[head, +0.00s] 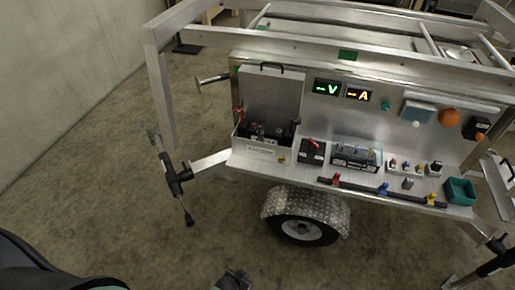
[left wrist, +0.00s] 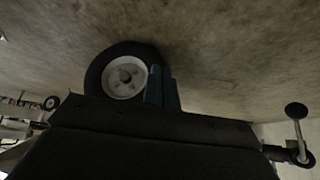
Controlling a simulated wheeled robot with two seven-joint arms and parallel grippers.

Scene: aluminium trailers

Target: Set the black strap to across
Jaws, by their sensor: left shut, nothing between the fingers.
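The trailer's front shelf carries small electrical gear. My left gripper (head: 232,279) is low at the bottom edge of the head view, over the floor and well short of the shelf. Its blue-grey fingers (left wrist: 162,88) show together in the left wrist view, shut and empty, in front of the trailer wheel (left wrist: 125,77). My right gripper is not in view.
A black box with a red lever (head: 312,150), an open battery box (head: 262,138), a bar with coloured clamps (head: 385,190) and a teal bin (head: 460,191) sit along the shelf. The fender (head: 305,203) bulges below. Concrete floor (head: 120,200) is clear at left.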

